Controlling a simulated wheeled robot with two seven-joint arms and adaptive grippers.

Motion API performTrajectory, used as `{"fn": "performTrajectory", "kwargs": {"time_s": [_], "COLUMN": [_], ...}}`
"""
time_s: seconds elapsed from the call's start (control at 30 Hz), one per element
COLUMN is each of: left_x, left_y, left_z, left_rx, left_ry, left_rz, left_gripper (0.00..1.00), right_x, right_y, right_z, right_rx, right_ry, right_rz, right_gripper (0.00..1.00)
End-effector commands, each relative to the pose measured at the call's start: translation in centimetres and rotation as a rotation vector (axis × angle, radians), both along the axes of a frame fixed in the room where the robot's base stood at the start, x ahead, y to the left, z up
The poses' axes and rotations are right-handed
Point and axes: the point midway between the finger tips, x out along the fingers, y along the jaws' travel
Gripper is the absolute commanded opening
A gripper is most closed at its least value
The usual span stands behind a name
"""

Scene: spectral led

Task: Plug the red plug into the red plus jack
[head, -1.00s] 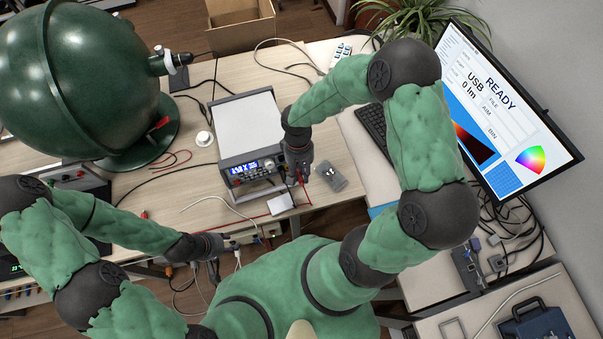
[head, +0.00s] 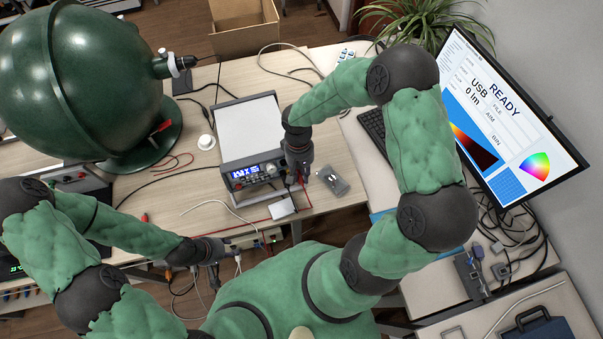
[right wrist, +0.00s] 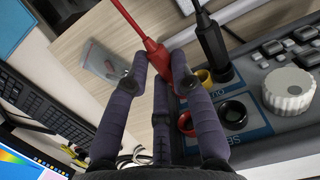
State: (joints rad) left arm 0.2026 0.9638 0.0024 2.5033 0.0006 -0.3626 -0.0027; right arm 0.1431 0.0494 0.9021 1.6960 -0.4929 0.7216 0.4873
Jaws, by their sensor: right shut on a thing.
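My right gripper (right wrist: 160,66) is shut on the red plug (right wrist: 157,85), whose red lead runs up and left in the right wrist view. The plug is beside the left edge of the power supply's jack panel (right wrist: 257,142). A red-ringed jack (right wrist: 185,123) is just right of the plug, which looks apart from it. A black jack (right wrist: 233,114) is further right. In the head view my right gripper (head: 299,176) is at the right front corner of the power supply (head: 247,130); the plug is hard to make out there. My left gripper (head: 213,249) is at the table's front edge, its fingers unclear.
A black plug (right wrist: 209,40) stands in another jack close to my right fingers. A white knob (right wrist: 289,90) is on the panel. A large green sphere (head: 75,75) stands at the left.

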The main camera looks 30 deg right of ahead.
Motion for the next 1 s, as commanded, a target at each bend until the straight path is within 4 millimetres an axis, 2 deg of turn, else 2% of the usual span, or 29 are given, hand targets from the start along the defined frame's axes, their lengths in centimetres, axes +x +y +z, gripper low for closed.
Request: {"fn": "performTrajectory", "kwargs": {"time_s": [0.83, 0.87, 0.9, 0.93, 1.0], "left_x": [0.00, 0.00, -0.01, -0.01, 0.00], "left_y": [0.00, 0.00, -0.01, -0.01, 0.00], "left_z": [-0.19, -0.19, -0.19, -0.19, -0.19], "left_rx": [0.000, 0.000, 0.000, 0.000, 0.000], "left_ry": [0.000, 0.000, 0.000, 0.000, 0.000], "left_rz": [0.000, 0.000, 0.000, 0.000, 0.000], "left_gripper": [0.40, 0.40, 0.40, 0.40, 0.40], "right_x": [0.66, 0.66, 0.67, 0.65, 0.63], "right_y": [-0.10, -0.11, -0.10, -0.09, -0.11], "right_z": [0.05, 0.04, 0.04, 0.05, 0.04], "right_rx": [0.000, 0.000, 0.000, 0.000, -0.001], "right_ry": [-0.012, -0.013, -0.013, -0.012, -0.012], "right_rz": [-0.002, -0.002, -0.002, -0.002, -0.002], "right_gripper": [0.00, 0.32, 0.44, 0.52, 0.52]}}
